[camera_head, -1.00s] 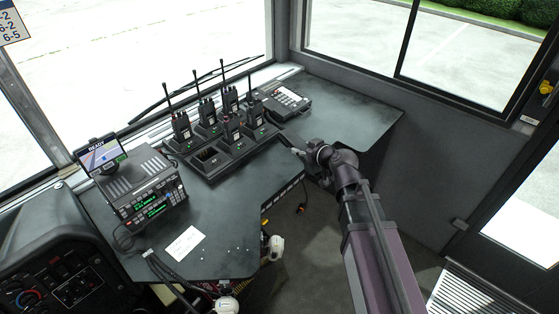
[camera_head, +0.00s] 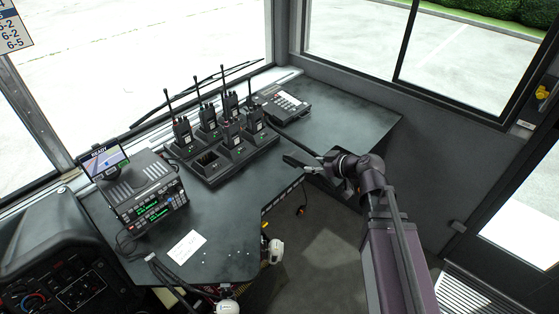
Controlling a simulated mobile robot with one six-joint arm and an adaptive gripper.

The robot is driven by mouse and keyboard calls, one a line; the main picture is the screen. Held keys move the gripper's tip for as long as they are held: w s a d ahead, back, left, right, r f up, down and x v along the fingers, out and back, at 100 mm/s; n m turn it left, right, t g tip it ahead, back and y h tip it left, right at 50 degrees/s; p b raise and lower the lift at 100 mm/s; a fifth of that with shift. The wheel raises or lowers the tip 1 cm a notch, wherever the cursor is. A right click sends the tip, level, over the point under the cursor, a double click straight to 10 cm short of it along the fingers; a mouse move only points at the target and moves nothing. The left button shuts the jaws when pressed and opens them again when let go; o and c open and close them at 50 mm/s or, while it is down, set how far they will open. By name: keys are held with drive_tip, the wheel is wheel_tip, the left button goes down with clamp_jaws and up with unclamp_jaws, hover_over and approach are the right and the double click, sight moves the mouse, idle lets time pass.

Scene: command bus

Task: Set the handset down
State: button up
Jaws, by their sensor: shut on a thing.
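My gripper (camera_head: 328,162) is over the right part of the dark counter (camera_head: 350,112), near its front edge. It is shut on a dark, slim thing (camera_head: 298,160) that sticks out to the left, apparently the handset. Its dark colour blends with the counter, so its exact shape and whether it touches the counter cannot be told. A desk phone (camera_head: 287,103) with a keypad lies behind and left of my gripper. A black charger rack (camera_head: 212,178) stands left of my gripper. It holds several upright radios (camera_head: 254,120), and its front left slot looks empty.
A radio console (camera_head: 152,195) with green displays and a small screen (camera_head: 104,160) stands at the left. A white card (camera_head: 187,247) lies on the front of the counter. The counter's right part is clear. Windows and a wall bound the back and right.

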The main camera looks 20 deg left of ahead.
drive_tip(key=w+a, duration=0.4)
drive_tip(key=a, duration=0.2)
drive_tip(key=w+a+f+b, duration=0.1)
drive_tip(key=w+a, duration=0.3)
drive_tip(key=a, duration=0.3)
drive_tip(key=shift+w+a+f, duration=0.2)
drive_tip(key=shift+f, duration=0.05)
drive_tip(key=shift+f+b, duration=0.1)
drive_tip(key=shift+b, duration=0.25)
drive_tip(key=shift+f+b, duration=1.65)
drive_tip(key=shift+f+b, duration=0.35)
drive_tip(key=shift+f, duration=0.05)
drive_tip(key=o, duration=1.3)
drive_tip(key=shift+r, duration=0.1)
drive_tip(key=shift+r, duration=0.1)
